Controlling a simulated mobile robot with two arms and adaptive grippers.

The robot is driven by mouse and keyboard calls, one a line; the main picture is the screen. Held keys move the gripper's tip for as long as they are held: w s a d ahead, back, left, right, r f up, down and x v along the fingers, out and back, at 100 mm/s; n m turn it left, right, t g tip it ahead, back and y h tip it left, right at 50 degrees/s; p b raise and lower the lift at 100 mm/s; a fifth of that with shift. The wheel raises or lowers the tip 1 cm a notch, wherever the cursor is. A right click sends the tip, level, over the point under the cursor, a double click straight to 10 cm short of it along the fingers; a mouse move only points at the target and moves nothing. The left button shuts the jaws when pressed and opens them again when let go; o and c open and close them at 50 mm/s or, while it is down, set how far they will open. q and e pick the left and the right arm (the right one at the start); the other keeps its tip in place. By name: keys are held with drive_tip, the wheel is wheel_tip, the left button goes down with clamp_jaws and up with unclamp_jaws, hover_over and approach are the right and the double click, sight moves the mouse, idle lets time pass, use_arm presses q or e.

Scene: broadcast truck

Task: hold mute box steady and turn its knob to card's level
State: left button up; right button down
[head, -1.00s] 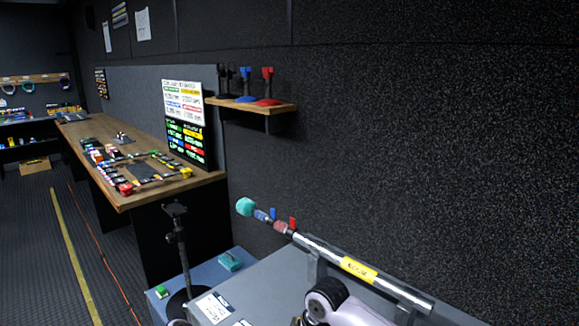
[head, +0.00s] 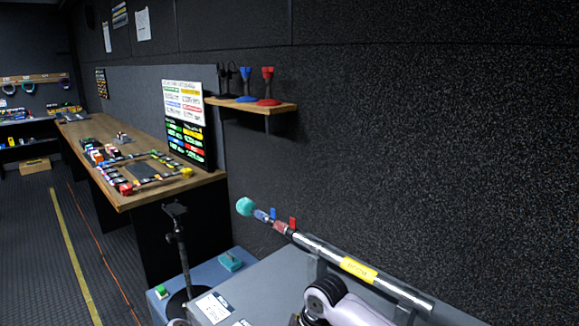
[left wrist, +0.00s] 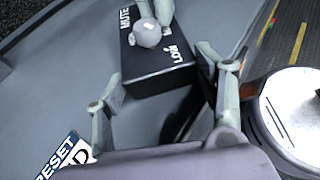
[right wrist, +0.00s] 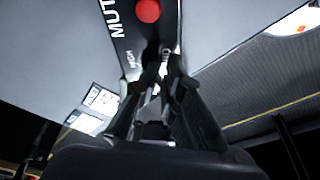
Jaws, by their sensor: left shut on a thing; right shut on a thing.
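The black mute box (left wrist: 160,68), lettered MUTE and LOW, lies on a grey surface in the left wrist view. My left gripper (left wrist: 165,85) is shut on the box, one finger on each side. A round grey knob (left wrist: 148,33) is on top, with my right gripper's fingers (left wrist: 156,10) closed around it. In the right wrist view the box (right wrist: 125,32) shows MUTE, HIGH and a red round spot; my right gripper (right wrist: 162,82) hides most of the knob. A white card (left wrist: 68,156) reads RESET, partly hidden; its level is not readable. The head view shows neither gripper.
A metal rail with a yellow label (head: 359,269) runs along the grey cart top (head: 262,283). White cards (head: 213,306) lie at its left edge. A black stand (head: 180,250) and a wooden desk (head: 210,181) are beyond. Wall shelf (head: 252,105) holds small stands.

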use_arm(q)
drive_tip(key=shift+s+d, duration=0.25)
drive_tip(key=shift+s, duration=0.05)
use_arm(e)
drive_tip(key=shift+w+d, duration=0.25)
drive_tip(key=shift+w, duration=0.55)
drive_tip(key=shift+w+d, duration=0.1)
drive_tip(key=shift+d, duration=0.45)
drive_tip(key=shift+r, duration=0.25)
use_arm(q)
drive_tip(key=shift+w+a, duration=0.15)
drive_tip(key=shift+a, duration=0.05)
use_arm(e)
drive_tip(key=r, duration=0.5)
drive_tip(key=shift+s+a+r, duration=0.2)
drive_tip(key=shift+s+r, duration=0.05)
drive_tip(key=shift+r, duration=0.05)
